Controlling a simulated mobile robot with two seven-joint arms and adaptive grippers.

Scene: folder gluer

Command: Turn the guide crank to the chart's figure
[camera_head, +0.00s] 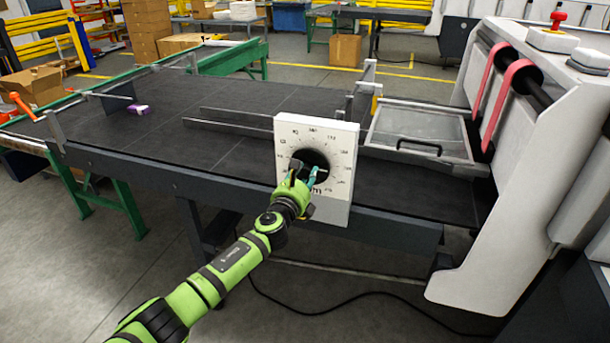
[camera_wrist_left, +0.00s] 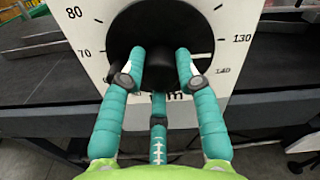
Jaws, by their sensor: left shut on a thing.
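The guide crank (camera_head: 312,157) is a black round piece in the middle of a white dial plate (camera_head: 342,137) on the near edge of the machine table. In the left wrist view the crank (camera_wrist_left: 155,22) fills the top middle, with dial figures 70 and 80 at left and 130 and 140 at right. A thin pale line, maybe a pointer, reaches right between 130 and 140. My left gripper (camera_head: 304,172) is shut on the crank; its teal fingers (camera_wrist_left: 160,60) straddle the black handle. The fingers hide the lower dial. I cannot make out a chart.
The dark table (camera_head: 235,105) carries long guide rails and a small purple box (camera_head: 138,109). An orange handle (camera_head: 22,106) is at its far left end. A clear-topped cover (camera_head: 420,128) and a white machine housing (camera_head: 520,170) stand at right. A cable lies on the floor.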

